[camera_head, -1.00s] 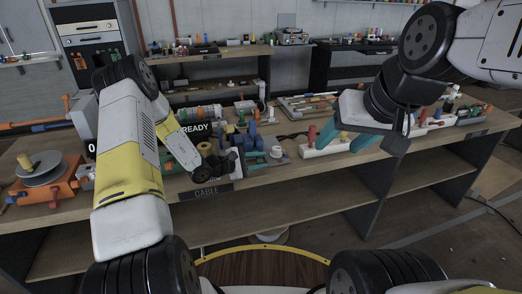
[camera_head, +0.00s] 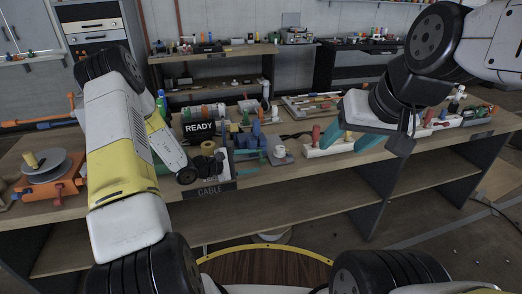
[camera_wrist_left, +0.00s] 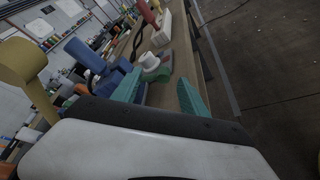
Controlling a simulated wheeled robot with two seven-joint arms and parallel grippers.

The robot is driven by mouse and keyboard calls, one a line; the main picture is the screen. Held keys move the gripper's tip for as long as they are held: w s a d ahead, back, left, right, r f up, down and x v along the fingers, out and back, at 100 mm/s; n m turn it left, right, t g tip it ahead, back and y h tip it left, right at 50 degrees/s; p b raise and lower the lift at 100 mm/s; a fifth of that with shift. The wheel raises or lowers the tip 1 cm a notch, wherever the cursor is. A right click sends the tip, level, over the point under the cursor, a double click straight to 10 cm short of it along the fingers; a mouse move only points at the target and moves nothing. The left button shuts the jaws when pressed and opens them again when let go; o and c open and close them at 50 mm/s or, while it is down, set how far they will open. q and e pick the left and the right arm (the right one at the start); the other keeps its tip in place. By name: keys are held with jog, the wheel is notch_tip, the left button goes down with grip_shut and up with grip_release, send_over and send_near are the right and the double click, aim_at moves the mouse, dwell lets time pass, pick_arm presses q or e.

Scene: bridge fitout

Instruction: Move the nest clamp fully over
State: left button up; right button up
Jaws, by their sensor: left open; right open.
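A blue fixture (camera_head: 250,140) with upright blue parts stands on the bench behind the CABLE label; it looks like the nest clamp, but I cannot be sure. In the left wrist view a blue cylinder-shaped handle (camera_wrist_left: 86,54) leans up from it, left of my fingers. My left gripper (camera_wrist_left: 161,80) is open, its teal fingers apart and nothing seen between their tips. A white round part (camera_wrist_left: 150,61) on a grey-green base lies just beyond them; it also shows in the head view (camera_head: 281,151). My right gripper (camera_head: 348,138) is open above the bench at the right.
A white block (camera_head: 318,150) with a red handle stands by my right gripper. A READY display (camera_head: 200,128) and a yellow cylinder (camera_wrist_left: 25,65) stand left of the fixture. An orange unit (camera_head: 62,188) with a grey disc is at the far left. The bench front edge is close.

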pick_arm(q)
jog(key=shift+v, duration=1.05)
jog(key=shift+c, duration=0.9)
jog(key=shift+s+d+f, duration=0.1)
jog(key=shift+s+d, duration=0.05)
jog(key=shift+d, duration=0.1)
jog(key=shift+c, duration=1.1)
jog(key=s+d+f+m+g, duration=0.2)
jog(key=d+m+g, duration=0.1)
jog(key=g, duration=0.1)
jog(key=m+y, duration=0.9)
jog(key=y, duration=0.2)
send_near(260, 155)
jog(key=shift+w+d+f, duration=0.25)
jog(key=shift+d+f, duration=0.05)
jog(key=shift+f, duration=0.35)
jog(key=x, duration=0.7)
jog(key=shift+w+a+f, duration=0.1)
jog(key=shift+w+f, duration=0.1)
